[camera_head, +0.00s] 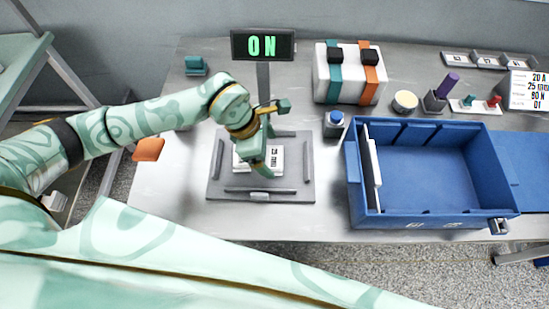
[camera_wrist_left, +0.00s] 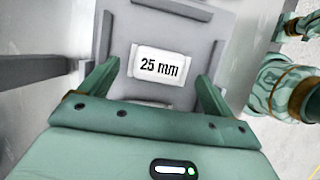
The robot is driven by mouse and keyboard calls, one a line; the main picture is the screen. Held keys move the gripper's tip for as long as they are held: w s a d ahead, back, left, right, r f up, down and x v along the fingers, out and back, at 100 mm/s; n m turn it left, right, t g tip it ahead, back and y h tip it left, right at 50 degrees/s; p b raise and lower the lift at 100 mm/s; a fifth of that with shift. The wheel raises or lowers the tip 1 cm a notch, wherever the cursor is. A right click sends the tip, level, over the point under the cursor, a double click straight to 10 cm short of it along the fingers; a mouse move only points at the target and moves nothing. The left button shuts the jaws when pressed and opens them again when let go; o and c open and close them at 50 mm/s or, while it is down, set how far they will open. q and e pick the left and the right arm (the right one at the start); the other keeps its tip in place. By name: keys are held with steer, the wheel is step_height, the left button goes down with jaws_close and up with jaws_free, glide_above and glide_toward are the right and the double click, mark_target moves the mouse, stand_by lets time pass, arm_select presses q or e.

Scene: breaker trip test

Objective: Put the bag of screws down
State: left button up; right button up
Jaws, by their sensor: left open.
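The bag of screws (camera_head: 276,158) is a small white packet marked "25 mm". It appears to lie flat on a grey plate with raised bars (camera_head: 222,188). My left gripper (camera_head: 262,165) is over the bag, pointing down, and hides part of it in the head view. In the left wrist view the bag (camera_wrist_left: 158,65) lies between the two spread fingers of the gripper (camera_wrist_left: 157,82), with gaps on both sides. The left gripper is open. My right gripper is not in view.
A strapped white box (camera_head: 348,88) stands behind. An orange piece (camera_head: 148,149) lies at the table's left edge.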

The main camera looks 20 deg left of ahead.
mark_target(274, 160)
arm_select(q)
steer(key=x, duration=0.2)
steer(key=shift+d+f, duration=0.1)
steer(key=shift+f, duration=0.2)
steer(key=shift+r, duration=0.1)
steer(key=c, duration=1.2)
